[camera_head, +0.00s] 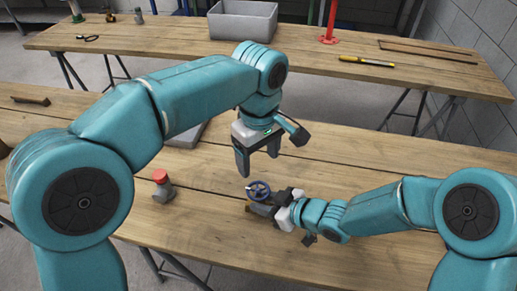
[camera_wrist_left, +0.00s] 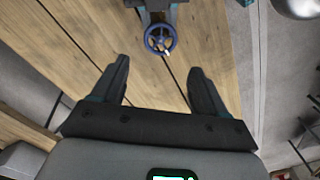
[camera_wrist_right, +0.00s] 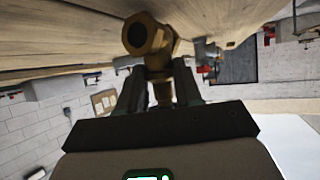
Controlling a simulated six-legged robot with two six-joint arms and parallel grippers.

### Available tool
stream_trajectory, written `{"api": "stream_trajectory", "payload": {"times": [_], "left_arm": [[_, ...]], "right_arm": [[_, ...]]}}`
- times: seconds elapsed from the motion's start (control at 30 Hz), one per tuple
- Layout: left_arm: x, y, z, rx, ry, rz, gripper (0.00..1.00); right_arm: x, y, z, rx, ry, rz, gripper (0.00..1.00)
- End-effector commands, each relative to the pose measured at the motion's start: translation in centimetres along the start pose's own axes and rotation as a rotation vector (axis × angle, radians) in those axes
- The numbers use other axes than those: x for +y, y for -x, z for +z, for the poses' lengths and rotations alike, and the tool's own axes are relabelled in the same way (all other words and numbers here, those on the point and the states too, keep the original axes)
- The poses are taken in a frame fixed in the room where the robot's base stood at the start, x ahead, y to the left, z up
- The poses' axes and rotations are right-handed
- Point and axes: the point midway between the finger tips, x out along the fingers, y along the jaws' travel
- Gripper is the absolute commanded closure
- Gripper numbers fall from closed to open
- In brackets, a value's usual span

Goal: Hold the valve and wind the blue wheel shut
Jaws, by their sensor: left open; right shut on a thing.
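The blue wheel (camera_head: 258,190) sits on top of the valve (camera_head: 262,208), on the near wooden table. The wheel also shows at the top of the left wrist view (camera_wrist_left: 160,38). My right gripper (camera_head: 272,205) is shut on the valve from the right. The valve's brass body (camera_wrist_right: 147,37) shows between its fingers in the right wrist view. My left gripper (camera_head: 258,165) is open and empty, pointing down above the table, above and behind the wheel and apart from it. Its fingers also show spread in the left wrist view (camera_wrist_left: 157,88).
A grey fitting with a red cap (camera_head: 162,186) stands on the near table, left of the valve. A grey tray (camera_head: 185,133) lies partly hidden behind my left arm. A grey bin (camera_head: 243,20), a red stand (camera_head: 329,28) and a yellow tool (camera_head: 367,61) are on the far table.

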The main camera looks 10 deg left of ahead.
Motion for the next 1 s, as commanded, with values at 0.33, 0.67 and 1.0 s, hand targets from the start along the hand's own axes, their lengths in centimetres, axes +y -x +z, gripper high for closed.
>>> {"api": "stream_trajectory", "payload": {"times": [0.33,0.67,1.0], "left_arm": [[-0.1,-7.9,0.0,-0.002,-0.008,-0.006,0.27],[-0.1,-10.4,0.0,0.000,-0.345,-0.006,0.27],[0.0,-10.3,0.0,0.000,-0.609,-0.009,0.27]], "right_arm": [[0.0,0.0,-0.1,0.003,0.001,0.001,1.00],[0.0,0.0,-0.1,0.003,0.001,0.001,1.00],[0.0,0.0,-0.1,0.003,0.001,0.001,1.00]]}}
